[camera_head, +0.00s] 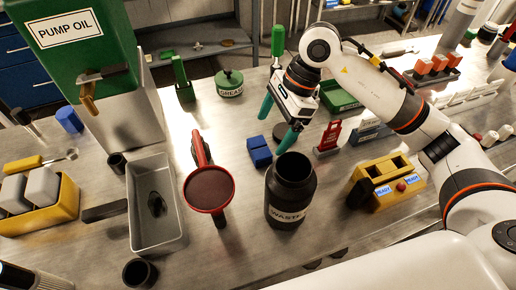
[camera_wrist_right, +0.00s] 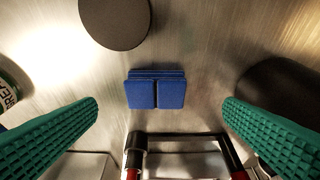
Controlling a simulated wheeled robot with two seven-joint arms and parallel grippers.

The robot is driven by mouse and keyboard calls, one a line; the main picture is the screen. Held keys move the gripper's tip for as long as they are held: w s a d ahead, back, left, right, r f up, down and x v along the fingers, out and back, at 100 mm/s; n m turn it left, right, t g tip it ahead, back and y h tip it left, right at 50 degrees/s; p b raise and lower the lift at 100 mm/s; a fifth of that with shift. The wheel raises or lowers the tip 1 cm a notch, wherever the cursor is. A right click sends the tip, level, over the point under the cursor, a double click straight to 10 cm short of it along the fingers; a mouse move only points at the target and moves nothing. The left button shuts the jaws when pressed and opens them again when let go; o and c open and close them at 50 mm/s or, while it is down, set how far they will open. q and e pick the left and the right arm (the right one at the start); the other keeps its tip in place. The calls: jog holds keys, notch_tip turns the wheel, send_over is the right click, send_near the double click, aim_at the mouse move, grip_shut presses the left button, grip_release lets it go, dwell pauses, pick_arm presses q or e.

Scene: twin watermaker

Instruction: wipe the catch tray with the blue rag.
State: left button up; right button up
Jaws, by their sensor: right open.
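The blue rag (camera_head: 259,152) lies folded on the metal bench, left of the black waste jar. In the right wrist view the rag (camera_wrist_right: 156,90) sits centred between my fingers, beyond their tips. My right gripper (camera_head: 277,119) is open and empty above the bench, just behind and right of the rag; its green fingers (camera_wrist_right: 161,108) are spread wide. The grey catch tray (camera_head: 143,238) stands further left, with a dark oily patch (camera_head: 157,204) on its floor. My left gripper is not in view.
The open waste jar (camera_head: 290,185) stands close right of the rag. A red-rimmed round funnel-like piece (camera_head: 209,188) stands between rag and tray. The pump oil container (camera_head: 70,45) rises behind the tray. A dark disc (camera_wrist_right: 115,22) lies near the rag. A yellow box (camera_head: 388,182) is right.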

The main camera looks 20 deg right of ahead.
aim_at(260, 147)
jog(key=x, duration=0.4)
jog(key=p+x, duration=0.1)
jog(key=x, duration=0.1)
jog(key=shift+w+a+f, duration=0.15)
jog(key=shift+w+a, duration=0.1)
jog(key=shift+c, duration=0.3)
jog(key=c, duration=1)
notch_tip(260, 147, up, 10)
jog(key=shift+r+b, duration=0.1)
jog(key=shift+b, duration=0.3)
